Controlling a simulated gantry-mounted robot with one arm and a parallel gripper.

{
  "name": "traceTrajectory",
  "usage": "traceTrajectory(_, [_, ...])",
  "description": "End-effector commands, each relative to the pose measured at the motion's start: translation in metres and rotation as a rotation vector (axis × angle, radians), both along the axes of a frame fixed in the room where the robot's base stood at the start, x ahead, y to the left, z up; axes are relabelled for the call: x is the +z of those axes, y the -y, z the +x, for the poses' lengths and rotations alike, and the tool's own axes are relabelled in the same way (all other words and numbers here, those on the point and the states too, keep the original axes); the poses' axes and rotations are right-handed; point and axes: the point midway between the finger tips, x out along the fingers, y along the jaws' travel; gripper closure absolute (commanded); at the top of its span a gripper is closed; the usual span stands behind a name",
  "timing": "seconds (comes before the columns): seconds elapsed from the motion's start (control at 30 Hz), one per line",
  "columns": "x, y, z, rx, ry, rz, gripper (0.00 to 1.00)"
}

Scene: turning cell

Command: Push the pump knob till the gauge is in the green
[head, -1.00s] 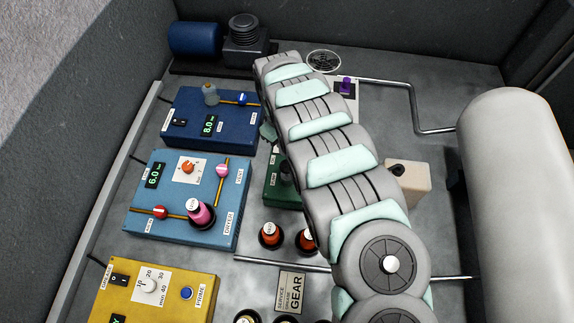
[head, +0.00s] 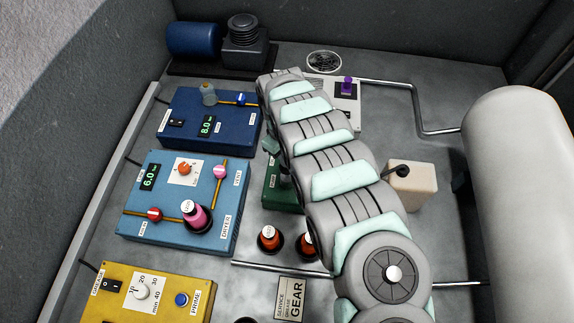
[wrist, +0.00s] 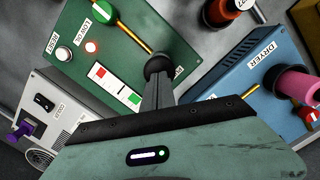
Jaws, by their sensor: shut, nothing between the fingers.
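The green pump box (wrist: 125,50) fills the upper middle of the wrist view. In the head view the box (head: 272,195) is mostly hidden behind my arm. A round black knob (wrist: 157,66) stands at the box's lower right edge. My gripper (wrist: 157,88) is shut and empty, with its tips right at the knob; I cannot tell if they touch. The gauge (wrist: 114,86) is a white plate with a red, white and green strip; its reading is too small to tell.
The blue dryer box (wrist: 245,65) is at right, the grey cooler box (wrist: 50,105) at left.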

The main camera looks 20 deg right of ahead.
Motion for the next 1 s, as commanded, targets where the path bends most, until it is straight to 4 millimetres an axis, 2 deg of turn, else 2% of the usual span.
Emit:
traceTrajectory(0.27, [-0.035,-0.002,0.000,0.002,-0.002,0.002,1.00])
traceTrajectory(0.47, [-0.031,-0.001,0.001,0.001,0.000,0.001,1.00])
traceTrajectory(0.73, [-0.027,-0.012,0.027,0.003,0.007,0.000,1.00])
traceTrajectory(1.0, [-0.020,-0.013,0.027,0.000,-0.001,0.001,1.00])
